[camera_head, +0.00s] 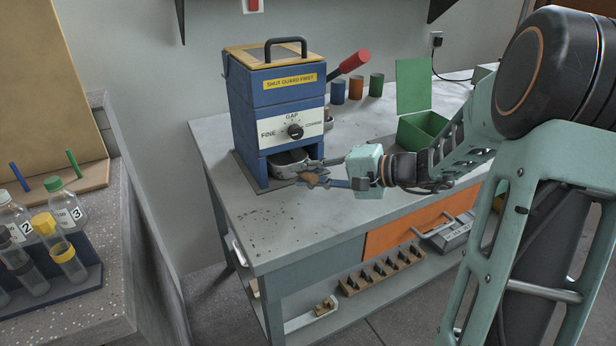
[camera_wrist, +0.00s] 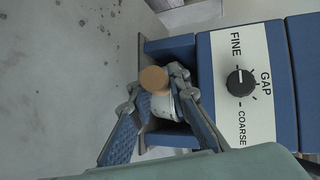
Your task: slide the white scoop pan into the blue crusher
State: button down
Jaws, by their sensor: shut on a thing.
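The blue crusher (camera_head: 277,110) stands upright on the bench, with a front dial and a low opening. The pale scoop pan (camera_head: 288,158) is at that opening, with its rear part inside and its front edge showing outside. My gripper (camera_head: 313,175) is shut on the pan's brown handle, just in front of the crusher. In the wrist view, the round handle end (camera_wrist: 154,80) sits between my gripper's two fingers (camera_wrist: 160,88), and the crusher (camera_wrist: 204,75) is close on the right. The inside of the opening is mostly hidden.
A green open box (camera_head: 424,130) and several coloured cups (camera_head: 356,88) stand behind on the right. The crusher's red-tipped lever (camera_head: 352,62) sticks out to the right.

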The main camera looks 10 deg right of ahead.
jog(key=c, duration=1.7)
grip_release()
jog(key=shift+c, duration=0.2)
jog(key=shift+d, duration=0.1)
jog(key=v, duration=1.2)
